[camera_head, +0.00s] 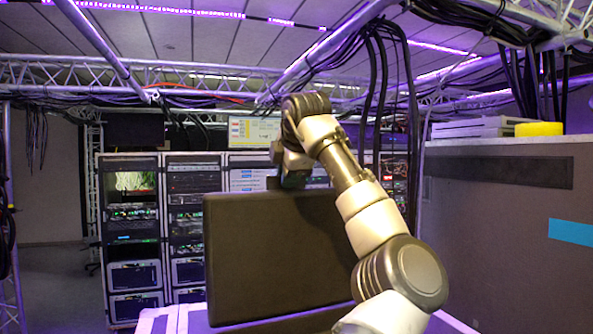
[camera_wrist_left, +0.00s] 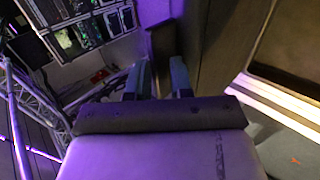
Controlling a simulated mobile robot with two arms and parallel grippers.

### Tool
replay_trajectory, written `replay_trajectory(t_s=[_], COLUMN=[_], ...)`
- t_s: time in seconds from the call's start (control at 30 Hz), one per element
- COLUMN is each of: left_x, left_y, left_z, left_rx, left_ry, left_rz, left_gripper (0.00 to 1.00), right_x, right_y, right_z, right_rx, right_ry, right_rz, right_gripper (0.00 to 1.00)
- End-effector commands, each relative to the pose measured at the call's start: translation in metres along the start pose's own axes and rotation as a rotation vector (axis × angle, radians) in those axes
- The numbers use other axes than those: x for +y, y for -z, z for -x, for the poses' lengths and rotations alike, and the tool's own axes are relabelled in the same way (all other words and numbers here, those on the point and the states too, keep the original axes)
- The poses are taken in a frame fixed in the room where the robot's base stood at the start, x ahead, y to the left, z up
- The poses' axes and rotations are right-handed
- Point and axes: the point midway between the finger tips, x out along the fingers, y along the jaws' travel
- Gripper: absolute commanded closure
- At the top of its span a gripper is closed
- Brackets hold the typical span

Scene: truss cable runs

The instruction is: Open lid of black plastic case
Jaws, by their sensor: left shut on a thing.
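The lid of the black plastic case (camera_head: 270,260) is a large, dark, flat panel standing nearly upright in the lower middle of the head view. A dark strip of the case (camera_head: 295,323) shows below it; most of the case body is out of frame. My left gripper (camera_head: 291,181) is at the lid's top edge, with my arm crossing in front of the lid's right part. In the left wrist view, the two fingers of my left gripper (camera_wrist_left: 160,82) are shut on the edge of the dark lid (camera_wrist_left: 160,42). My right gripper is not in view.
Equipment racks (camera_head: 133,235) stand behind the lid. A tall dark case (camera_head: 500,235) on the right carries a yellow object (camera_head: 540,129). Black cables (camera_head: 395,70) hang from the overhead truss (camera_head: 200,77) near my arm. Open floor (camera_head: 55,285) lies at left.

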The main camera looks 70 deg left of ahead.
Motion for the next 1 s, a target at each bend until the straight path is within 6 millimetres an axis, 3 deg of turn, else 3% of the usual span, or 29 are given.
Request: replay_trajectory(t_s=[0.03, 0.3, 0.33, 0.4, 0.67, 0.77, 1.0], left_x=[-0.007, -0.007, -0.007, -0.007, -0.008, -0.009, -0.009], left_y=[0.005, 0.005, 0.005, 0.005, 0.005, 0.004, 0.0], left_z=[-0.011, -0.012, -0.012, -0.012, -0.007, 0.004, 0.059], left_rx=[0.01, 0.011, 0.011, 0.011, 0.01, 0.008, 0.003], left_ry=[0.037, 0.037, 0.038, 0.038, 0.037, 0.033, 0.014], left_rz=[0.014, 0.015, 0.015, 0.015, 0.014, 0.013, 0.007], left_gripper=[1.0, 1.0, 0.75, 0.65, 0.64, 0.64, 0.64], right_x=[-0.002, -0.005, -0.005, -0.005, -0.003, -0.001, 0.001], right_y=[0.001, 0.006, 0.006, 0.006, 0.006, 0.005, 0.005], right_z=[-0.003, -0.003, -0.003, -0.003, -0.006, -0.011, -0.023], right_rx=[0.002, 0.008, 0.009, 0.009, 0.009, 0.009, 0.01], right_ry=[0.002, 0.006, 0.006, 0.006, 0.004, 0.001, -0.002], right_rz=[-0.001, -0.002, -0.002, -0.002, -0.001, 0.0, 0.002], right_gripper=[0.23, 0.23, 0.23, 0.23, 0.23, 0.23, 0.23])
